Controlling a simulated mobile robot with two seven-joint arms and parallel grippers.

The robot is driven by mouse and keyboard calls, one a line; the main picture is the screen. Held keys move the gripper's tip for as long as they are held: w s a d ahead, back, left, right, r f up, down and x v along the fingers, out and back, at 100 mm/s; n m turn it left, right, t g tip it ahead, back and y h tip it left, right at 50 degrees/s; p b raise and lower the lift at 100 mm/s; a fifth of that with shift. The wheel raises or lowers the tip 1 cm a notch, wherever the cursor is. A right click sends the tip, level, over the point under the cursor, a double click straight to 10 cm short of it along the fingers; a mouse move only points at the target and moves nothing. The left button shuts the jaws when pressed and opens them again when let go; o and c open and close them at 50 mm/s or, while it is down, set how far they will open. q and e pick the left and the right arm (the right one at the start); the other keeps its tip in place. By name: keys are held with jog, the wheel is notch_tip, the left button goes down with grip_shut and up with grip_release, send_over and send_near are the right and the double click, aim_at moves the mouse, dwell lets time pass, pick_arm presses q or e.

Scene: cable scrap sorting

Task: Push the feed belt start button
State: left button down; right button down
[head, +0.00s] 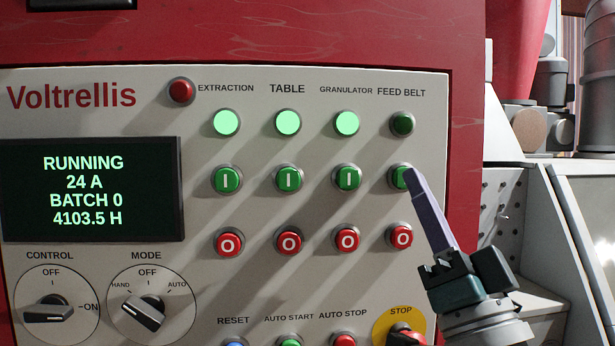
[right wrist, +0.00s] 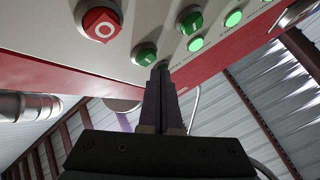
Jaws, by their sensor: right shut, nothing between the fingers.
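The feed belt start button (head: 399,179) is green, in the rightmost column under the FEED BELT label. My right gripper (head: 408,171) is shut and empty, its fingertips overlapping the button's right side in the head view. In the right wrist view the start button (right wrist: 145,54) shows just left of the shut fingertips (right wrist: 164,70). Whether the tips touch the button cannot be told. The feed belt lamp (head: 402,124) above it is dark. My left gripper is not in view.
The red feed belt stop button (head: 400,237) sits just below. Granulator start (head: 347,178) is to the left. The other three lamps glow green. A red STOP knob (head: 406,336) on a yellow disc is at the lower right. The display (head: 92,190) reads RUNNING.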

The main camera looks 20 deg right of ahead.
jog(key=shift+w, duration=0.1)
jog(key=shift+w+d+b, duration=0.1)
jog(key=shift+w+b, duration=0.2)
jog(key=shift+w+d+b, duration=0.1)
jog(key=shift+w+b, duration=0.25)
jog(key=shift+w, duration=0.1)
dwell(0.6)
dwell(0.3)
jog(key=shift+s+a+p, duration=0.2)
jog(key=shift+s+p, duration=0.35)
jog(key=shift+s, duration=0.3)
jog(key=s+p, duration=0.1)
jog(key=s, duration=0.1)
jog(key=s+a+p, duration=0.1)
jog(key=s, duration=0.2)
jog(key=shift+a, duration=0.1)
